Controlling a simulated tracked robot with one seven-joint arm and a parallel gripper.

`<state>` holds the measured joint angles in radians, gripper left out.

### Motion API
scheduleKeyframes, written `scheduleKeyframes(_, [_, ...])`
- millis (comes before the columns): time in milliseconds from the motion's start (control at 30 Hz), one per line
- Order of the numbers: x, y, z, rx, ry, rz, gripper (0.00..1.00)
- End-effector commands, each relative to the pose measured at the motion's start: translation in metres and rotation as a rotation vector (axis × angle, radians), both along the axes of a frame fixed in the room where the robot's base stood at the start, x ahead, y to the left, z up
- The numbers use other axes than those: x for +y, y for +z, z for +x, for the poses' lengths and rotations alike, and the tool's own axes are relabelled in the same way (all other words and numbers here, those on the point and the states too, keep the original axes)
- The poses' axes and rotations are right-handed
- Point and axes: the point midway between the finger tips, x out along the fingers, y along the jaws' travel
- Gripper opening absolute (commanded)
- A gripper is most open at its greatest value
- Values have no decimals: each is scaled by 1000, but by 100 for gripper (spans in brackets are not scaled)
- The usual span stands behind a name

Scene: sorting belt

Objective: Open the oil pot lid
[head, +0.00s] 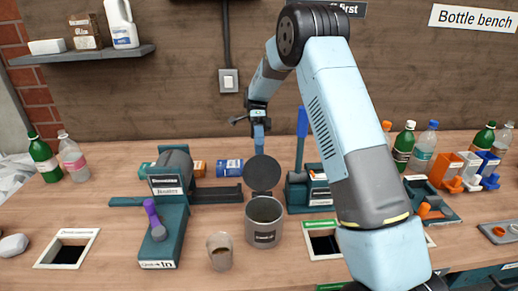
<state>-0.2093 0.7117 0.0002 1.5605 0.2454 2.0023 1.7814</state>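The oil pot (264,234) is a grey cylinder with a small label, standing on the bench near the middle. Its dark round lid (262,172) stands raised at the back of the rim, and the pot's mouth and inside show. My gripper (259,143) points down just above and behind the top edge of the lid. The lid hides the lowest part of the fingertips, so I cannot tell whether they touch it. The fingers look like one narrow light-blue strip, and their opening cannot be made out.
A tan cup (219,251) stands left of the pot. A teal machine with a purple lever (152,212) is further left. Another teal device with a blue lever (301,138) stands behind right. Bench openings lie at left (68,251) and right of the pot. Bottles line both sides.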

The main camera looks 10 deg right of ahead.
Motion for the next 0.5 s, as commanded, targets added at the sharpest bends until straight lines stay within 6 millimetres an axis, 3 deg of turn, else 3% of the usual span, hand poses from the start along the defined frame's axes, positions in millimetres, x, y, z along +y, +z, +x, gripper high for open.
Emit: scheduleKeyframes(500, [-1, 7, 10, -4, -1, 2, 40])
